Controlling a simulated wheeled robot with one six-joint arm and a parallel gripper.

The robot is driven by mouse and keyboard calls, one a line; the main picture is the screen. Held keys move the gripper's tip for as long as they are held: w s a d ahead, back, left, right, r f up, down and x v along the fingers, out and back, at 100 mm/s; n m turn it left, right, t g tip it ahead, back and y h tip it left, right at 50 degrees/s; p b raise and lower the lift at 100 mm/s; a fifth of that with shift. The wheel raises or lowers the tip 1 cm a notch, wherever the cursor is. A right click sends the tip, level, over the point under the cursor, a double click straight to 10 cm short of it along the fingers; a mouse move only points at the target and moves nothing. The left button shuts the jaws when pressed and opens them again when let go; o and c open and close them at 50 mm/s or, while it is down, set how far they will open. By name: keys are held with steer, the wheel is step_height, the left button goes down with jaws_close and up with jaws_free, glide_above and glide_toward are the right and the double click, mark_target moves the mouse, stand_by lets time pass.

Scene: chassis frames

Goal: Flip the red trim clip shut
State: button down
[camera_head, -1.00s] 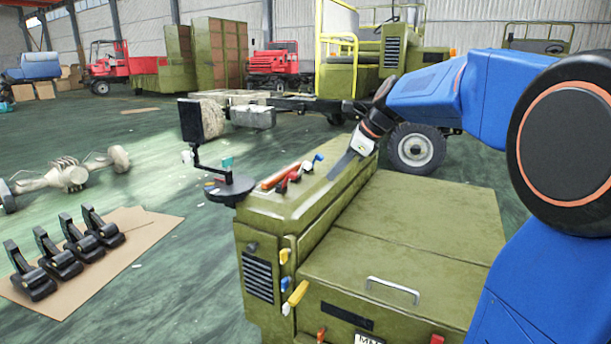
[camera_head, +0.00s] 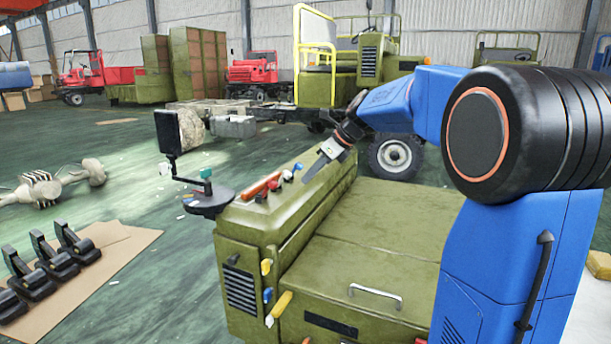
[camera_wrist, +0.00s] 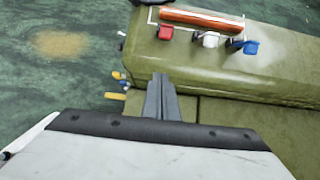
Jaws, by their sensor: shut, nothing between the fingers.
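A small red clip (camera_head: 262,196) sits on top of the olive chassis cabin front, in a row with a white clip (camera_head: 274,186) and a blue clip (camera_head: 297,168). In the wrist view the red clip (camera_wrist: 166,32) is leftmost of the row, with the white (camera_wrist: 209,40) and blue (camera_wrist: 246,46) clips to its right. I cannot tell how far it is raised. My gripper (camera_head: 307,178) is shut and empty, to the right of the clips and apart from them. In the wrist view my gripper's fingers (camera_wrist: 160,80) point toward the row, short of the red clip.
An orange-red cylinder (camera_wrist: 200,18) lies just behind the clips. A dark round tray (camera_head: 209,201) with a screen on a post stands left of them. Yellow and blue levers (camera_head: 281,304) stick out of the front. The hood has a metal handle (camera_head: 376,294).

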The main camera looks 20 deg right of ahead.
steer(key=shift+w+a+f, duration=0.75)
steer(key=shift+w+a, duration=0.25)
steer(key=shift+w+a+f, duration=0.7)
steer(key=shift+w+a, duration=0.3)
steer(key=shift+a, duration=0.05)
steer(key=shift+w+a+f, duration=0.75)
steer(key=shift+w+a, duration=0.25)
steer(key=shift+r, duration=0.15)
